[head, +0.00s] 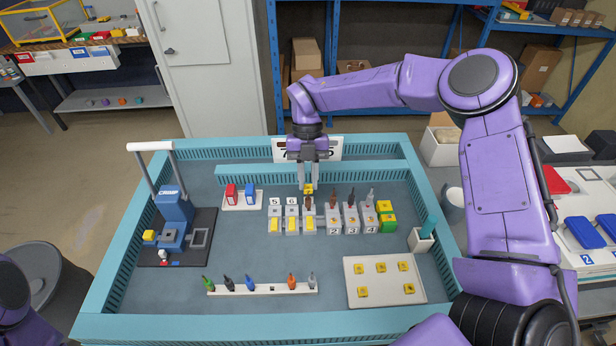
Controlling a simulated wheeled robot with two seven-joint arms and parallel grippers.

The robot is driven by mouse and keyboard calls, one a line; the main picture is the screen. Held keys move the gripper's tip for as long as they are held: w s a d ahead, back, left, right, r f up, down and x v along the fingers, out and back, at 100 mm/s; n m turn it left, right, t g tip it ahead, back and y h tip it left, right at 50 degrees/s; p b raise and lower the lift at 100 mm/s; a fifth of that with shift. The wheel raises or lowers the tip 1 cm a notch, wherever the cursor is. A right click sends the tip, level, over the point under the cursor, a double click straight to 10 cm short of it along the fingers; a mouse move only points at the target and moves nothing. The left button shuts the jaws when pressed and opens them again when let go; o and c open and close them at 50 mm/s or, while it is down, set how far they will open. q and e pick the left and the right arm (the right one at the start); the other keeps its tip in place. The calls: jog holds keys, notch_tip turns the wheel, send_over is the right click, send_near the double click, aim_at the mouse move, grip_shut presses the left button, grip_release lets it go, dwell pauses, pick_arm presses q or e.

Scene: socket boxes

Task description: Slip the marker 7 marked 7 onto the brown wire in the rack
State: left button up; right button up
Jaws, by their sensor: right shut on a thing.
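My right gripper (308,184) comes down from above and is shut on a small yellow marker (309,190). The digit on it is too small to read. The marker is right above or at the top of a brown wire (307,203) standing in a grey block of the rack. I cannot tell whether the marker is around the wire tip or only over it. Blocks to the left show 5 and 6; the number behind the marker is hidden. My left gripper is not in view; only part of my left arm shows at the lower left.
Blocks with upright wires and numbers (351,218) stand just right. A white tray (384,294) holds several yellow markers. A white strip (255,290) holds coloured wires at the front. A blue press (174,217) stands left. The mat between is clear.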

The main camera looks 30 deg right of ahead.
jog(key=shift+f+b, duration=0.85)
jog(key=shift+f, duration=0.4)
jog(key=o, duration=1.2)
jog(key=shift+o, duration=0.2)
notch_tip(320, 180, up, 8)
jog(key=p, duration=0.5)
jog(key=shift+f, duration=0.2)
